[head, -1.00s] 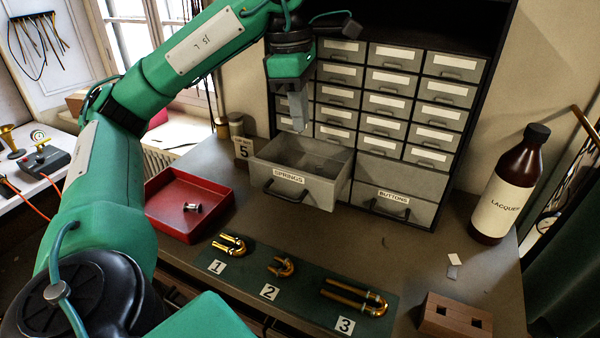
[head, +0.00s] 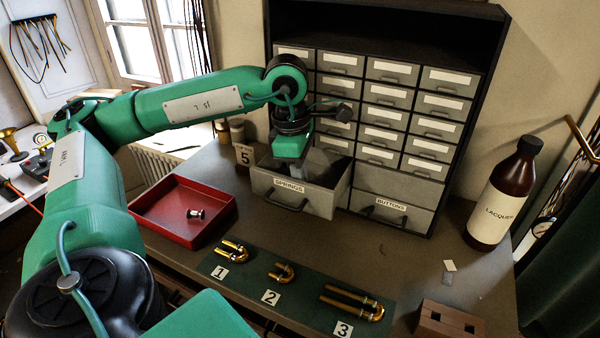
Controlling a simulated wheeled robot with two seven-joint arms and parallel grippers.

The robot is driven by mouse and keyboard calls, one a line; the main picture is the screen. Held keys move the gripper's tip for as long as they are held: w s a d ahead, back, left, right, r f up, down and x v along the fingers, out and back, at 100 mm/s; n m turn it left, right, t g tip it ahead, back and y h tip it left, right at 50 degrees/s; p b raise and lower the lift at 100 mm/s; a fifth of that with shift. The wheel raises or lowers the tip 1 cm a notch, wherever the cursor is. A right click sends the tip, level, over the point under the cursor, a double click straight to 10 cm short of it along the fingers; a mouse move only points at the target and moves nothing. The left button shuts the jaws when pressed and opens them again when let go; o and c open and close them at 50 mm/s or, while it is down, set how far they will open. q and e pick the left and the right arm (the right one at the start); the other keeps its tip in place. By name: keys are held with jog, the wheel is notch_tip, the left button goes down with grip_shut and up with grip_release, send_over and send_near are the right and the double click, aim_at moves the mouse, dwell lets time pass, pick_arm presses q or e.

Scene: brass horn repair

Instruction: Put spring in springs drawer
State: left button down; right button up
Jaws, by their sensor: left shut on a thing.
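The springs drawer (head: 293,197), a grey drawer labelled SPRINGS, is pulled open at the lower left of the cabinet. My left gripper (head: 290,152) points down into its open top, with the fingertips hidden behind the drawer front. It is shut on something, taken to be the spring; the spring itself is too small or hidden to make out. My right gripper is not in view.
The buttons drawer (head: 391,208) beside it is closed. A red tray (head: 160,228) holds a small silver part (head: 196,214). Brass tubes lie on a numbered green mat (head: 310,312). A lacquer bottle (head: 505,195) stands at right, a wooden block (head: 447,318) in front.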

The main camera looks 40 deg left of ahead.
pick_arm(q)
jog(key=shift+f, duration=0.15)
jog(key=c, duration=1.7)
grip_release()
jog(key=shift+r, duration=0.4)
notch_tip(320, 180, up, 12)
jog(key=a+b, duration=0.1)
jog(key=b, duration=0.1)
jog(key=shift+s+a+f, duration=0.15)
jog(key=shift+s+f, duration=0.1)
jog(key=shift+s, duration=0.1)
